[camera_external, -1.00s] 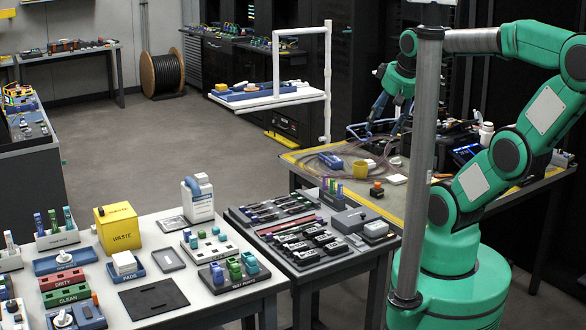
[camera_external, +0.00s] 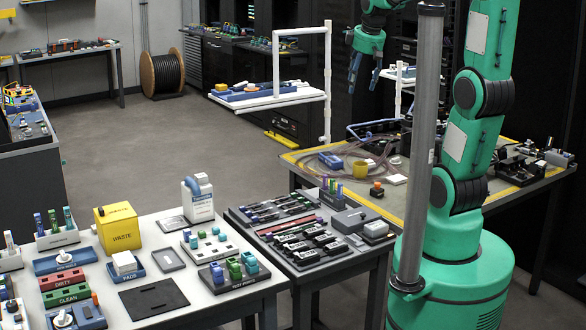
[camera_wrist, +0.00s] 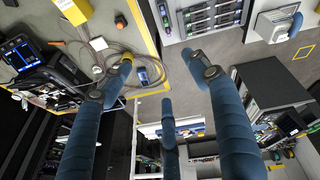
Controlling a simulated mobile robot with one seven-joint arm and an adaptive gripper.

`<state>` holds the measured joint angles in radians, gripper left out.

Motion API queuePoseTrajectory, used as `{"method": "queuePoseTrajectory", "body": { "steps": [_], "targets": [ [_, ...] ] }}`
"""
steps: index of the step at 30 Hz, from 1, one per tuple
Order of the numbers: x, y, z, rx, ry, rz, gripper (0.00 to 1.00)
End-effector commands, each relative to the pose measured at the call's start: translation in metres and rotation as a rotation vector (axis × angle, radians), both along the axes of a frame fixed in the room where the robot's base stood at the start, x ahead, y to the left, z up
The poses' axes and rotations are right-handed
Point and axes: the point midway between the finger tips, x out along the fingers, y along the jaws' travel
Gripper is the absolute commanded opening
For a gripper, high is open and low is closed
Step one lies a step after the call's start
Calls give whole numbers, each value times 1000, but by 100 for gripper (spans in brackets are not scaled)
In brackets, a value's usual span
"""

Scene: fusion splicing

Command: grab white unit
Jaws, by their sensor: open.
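My gripper (camera_external: 365,76) is open and empty, raised in the air behind the yellow-edged table in the external view. Its blue fingers spread wide in the wrist view (camera_wrist: 162,62) with nothing between them. I cannot tell for sure which thing is the white unit. A small flat white block (camera_external: 396,179) lies on the yellow-edged table, near an orange button (camera_external: 376,189). A white container with a blue top (camera_external: 198,200) stands upright on the white table. My gripper touches neither.
The yellow-edged table (camera_external: 292,157) carries tubing, a blue box (camera_external: 330,160) and a yellow cup (camera_external: 360,169). A white shelf stand (camera_external: 326,115) rises left of my gripper. A grey post (camera_external: 418,150) stands before my arm. Open floor lies left of the table.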

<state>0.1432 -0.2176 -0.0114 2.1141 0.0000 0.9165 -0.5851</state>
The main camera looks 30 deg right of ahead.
Motion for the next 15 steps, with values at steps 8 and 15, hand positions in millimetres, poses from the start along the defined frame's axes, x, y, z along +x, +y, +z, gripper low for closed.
{"method": "queuePoseTrajectory", "body": {
  "steps": [8, 15],
  "targets": [
    [63, -34, -2, -43, 53, 113, 61],
    [114, -66, -14, -74, 96, 215, 61]
  ]
}}
